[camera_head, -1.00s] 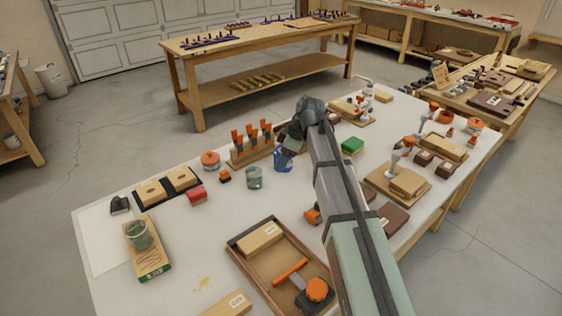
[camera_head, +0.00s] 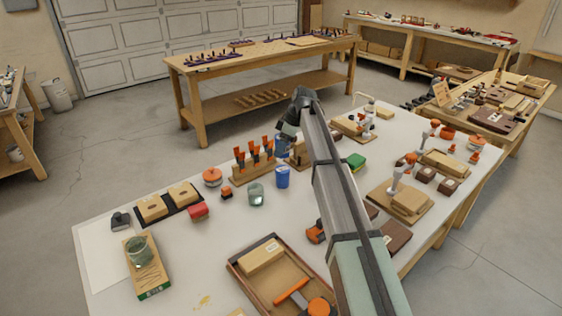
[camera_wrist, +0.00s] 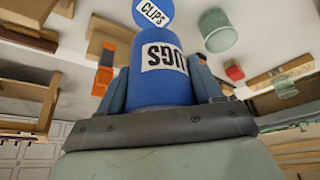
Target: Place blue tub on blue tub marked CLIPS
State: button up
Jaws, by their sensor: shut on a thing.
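A blue tub (camera_wrist: 160,88) with a white label, partly readable as "UGS", is between the fingers of my gripper (camera_wrist: 163,72) in the wrist view. My gripper is shut on it. In the head view my gripper (camera_head: 286,137) holds this tub (camera_head: 281,146) above the bench, mostly hidden by the wrist. The blue tub marked CLIPS (camera_wrist: 153,13) shows at the top of the wrist view, cut by the edge. In the head view a blue tub (camera_head: 282,177) stands on the bench, below and apart from the held one; its label is too small to read.
A green glass jar (camera_head: 256,194) stands left of the standing tub. A wooden rack (camera_head: 253,164) with orange-handled tools is behind it. A green-yellow sponge (camera_head: 356,160) lies right of my arm. A tray (camera_head: 238,270) with a hammer is in front.

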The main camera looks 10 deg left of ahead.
jog(key=shift+f, duration=3.05)
jog(key=shift+f, duration=0.1)
jog(key=o, duration=1.2)
jog(key=shift+c, duration=0.2)
jog(key=v, duration=1.2)
